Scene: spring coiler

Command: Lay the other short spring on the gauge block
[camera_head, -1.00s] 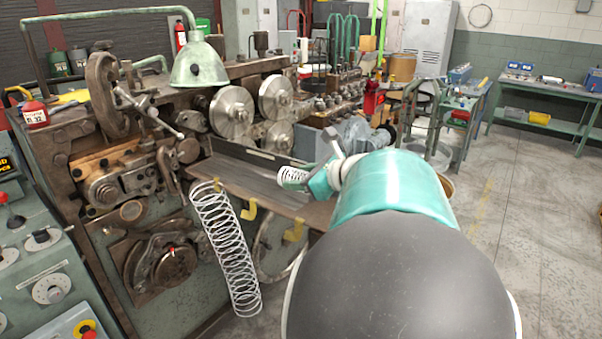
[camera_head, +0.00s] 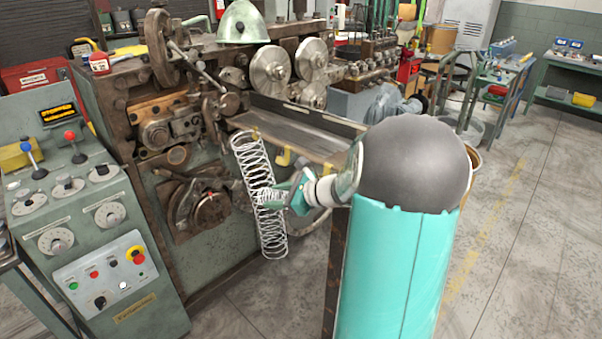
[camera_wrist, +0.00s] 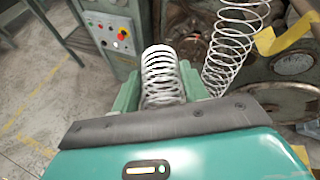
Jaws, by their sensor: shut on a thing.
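My gripper (camera_head: 287,194) is shut on a short white spring (camera_head: 268,197). The spring sticks out of the jaws toward the left in the head view, in front of the long hanging spring. In the wrist view the same short spring (camera_wrist: 161,75) stands between the two green fingers (camera_wrist: 160,95) and points away from the camera. I cannot make out the gauge block or another short spring in either view.
A long loose spring (camera_head: 251,160) hangs from the edge of the machine's tray (camera_head: 305,136), near my gripper. Yellow hooks (camera_head: 283,157) sit on that edge. A green control console (camera_head: 103,240) stands at the left. Open concrete floor (camera_head: 500,230) lies at the right.

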